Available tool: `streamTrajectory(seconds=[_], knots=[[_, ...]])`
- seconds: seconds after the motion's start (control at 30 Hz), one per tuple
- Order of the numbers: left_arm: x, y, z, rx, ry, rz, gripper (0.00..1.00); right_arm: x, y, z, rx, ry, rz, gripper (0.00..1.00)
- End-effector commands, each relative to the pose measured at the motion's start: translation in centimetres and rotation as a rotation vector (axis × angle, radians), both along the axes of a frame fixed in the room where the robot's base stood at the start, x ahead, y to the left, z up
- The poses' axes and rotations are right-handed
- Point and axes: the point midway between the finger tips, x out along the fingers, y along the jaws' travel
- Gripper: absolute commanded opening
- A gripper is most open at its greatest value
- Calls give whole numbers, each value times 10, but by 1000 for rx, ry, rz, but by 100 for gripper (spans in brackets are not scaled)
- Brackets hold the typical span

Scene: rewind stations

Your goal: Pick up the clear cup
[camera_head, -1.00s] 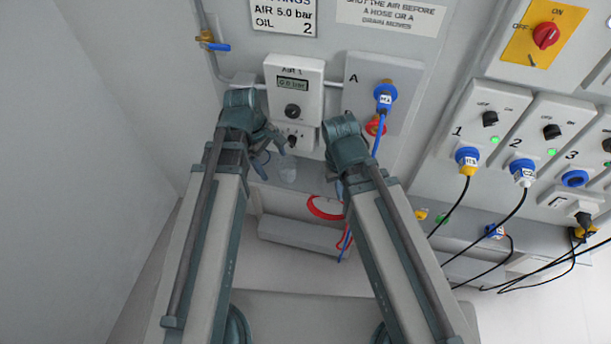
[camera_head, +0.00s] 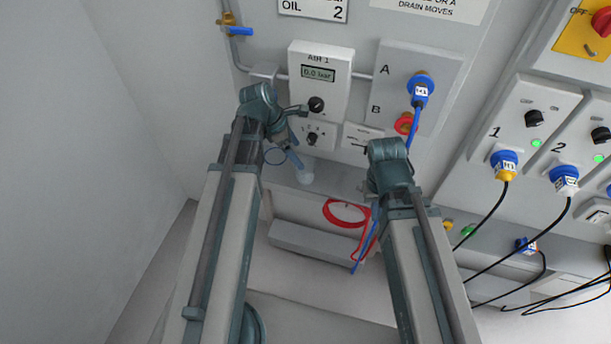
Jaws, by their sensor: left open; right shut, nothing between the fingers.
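The clear cup (camera_head: 305,173) is small and see-through, standing on the grey ledge (camera_head: 335,188) below the AIR 1 panel. My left gripper (camera_head: 297,136) is open, just above and left of the cup, with one finger near the panel's lower knobs and the other close to the cup's rim. I cannot tell whether that finger touches the cup. My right gripper (camera_head: 364,187) is shut and empty, right of the cup, and largely hidden by its own wrist.
The AIR 1 panel (camera_head: 320,60) stands above the ledge. A plate with ports A and B (camera_head: 425,65) holds a blue plug and hose. A red hose coil (camera_head: 346,213) hangs below the ledge. Blue plugs with black cables are at the right. A grey wall closes the left.

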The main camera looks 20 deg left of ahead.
Motion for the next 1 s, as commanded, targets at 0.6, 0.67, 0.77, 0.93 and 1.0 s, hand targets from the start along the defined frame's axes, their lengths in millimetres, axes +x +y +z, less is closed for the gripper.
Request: streamTrajectory(seconds=[0.6, 0.67, 0.77, 0.93, 1.0], knots=[[9, -20, -53, 0, -1, 0, 100, 0, 0, -53, 0, 0, 1, 0], [9, -20, -56, 0, -1, 0, 100, 0, 0, -56, 0, 0, 1, 0], [10, -22, -65, 0, 0, -1, 100, 0, 0, -65, 0, 0, 1, 0], [12, -27, -87, 0, -1, -2, 100, 0, 0, -87, 0, 0, 1, 0], [14, -30, -95, 0, -1, -2, 100, 0, 0, -95, 0, 0, 1, 0]])
